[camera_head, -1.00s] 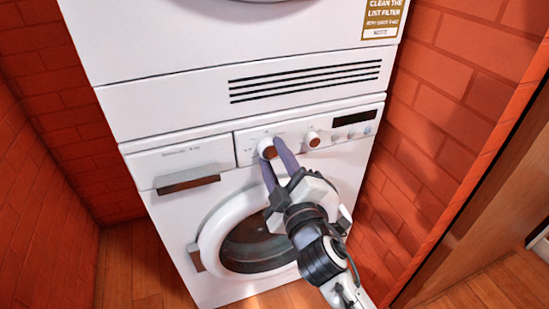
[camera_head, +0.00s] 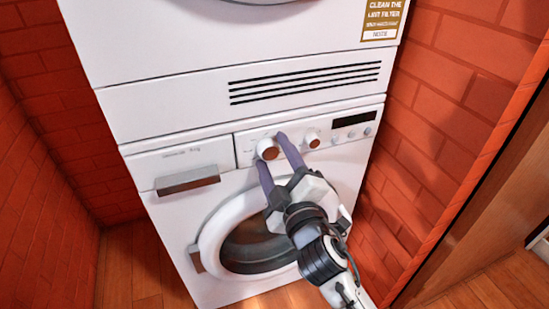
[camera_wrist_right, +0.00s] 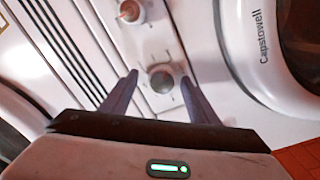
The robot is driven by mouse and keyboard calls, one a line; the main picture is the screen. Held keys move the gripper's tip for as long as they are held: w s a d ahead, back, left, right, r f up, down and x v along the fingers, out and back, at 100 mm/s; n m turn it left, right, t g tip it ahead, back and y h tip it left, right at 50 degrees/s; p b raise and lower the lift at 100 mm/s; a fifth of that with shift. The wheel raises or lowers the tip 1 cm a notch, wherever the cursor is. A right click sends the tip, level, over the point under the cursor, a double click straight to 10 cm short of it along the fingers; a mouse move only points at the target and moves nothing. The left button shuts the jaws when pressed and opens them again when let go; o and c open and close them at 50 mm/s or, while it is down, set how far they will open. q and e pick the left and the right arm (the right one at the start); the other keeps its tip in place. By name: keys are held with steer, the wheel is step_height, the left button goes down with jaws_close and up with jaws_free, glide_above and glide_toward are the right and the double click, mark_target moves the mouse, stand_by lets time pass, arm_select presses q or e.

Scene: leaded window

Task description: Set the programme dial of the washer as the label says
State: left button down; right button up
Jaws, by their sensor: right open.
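The washer (camera_head: 172,220) is white, with a larger round programme dial (camera_head: 267,149) with a brown face on its panel. In the right wrist view the dial (camera_wrist_right: 162,78) shows a grey-brown face with marks around it; which mark it points to I cannot tell. My right gripper (camera_head: 272,151) is open, its two purple-grey fingers on either side of the dial, with gaps visible in the wrist view. A label (camera_head: 385,18) on the dryer above reads "Clean the lint filter"; its smaller text is not clear. My left gripper is out of view.
A smaller knob (camera_head: 312,139), a dark display (camera_head: 354,118) and small buttons sit right of the dial. The drawer handle (camera_head: 188,180) is at left, the round door (camera_head: 225,235) below. Brick walls (camera_head: 455,85) flank the machine closely.

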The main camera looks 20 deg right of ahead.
step_height(320, 180, up, 8)
steer(key=p, duration=0.3)
steer(key=shift+d+r, duration=0.15)
steer(key=shift+r, duration=0.1)
steer(key=shift+r+p, duration=0.4)
steer(key=shift+r, duration=0.15)
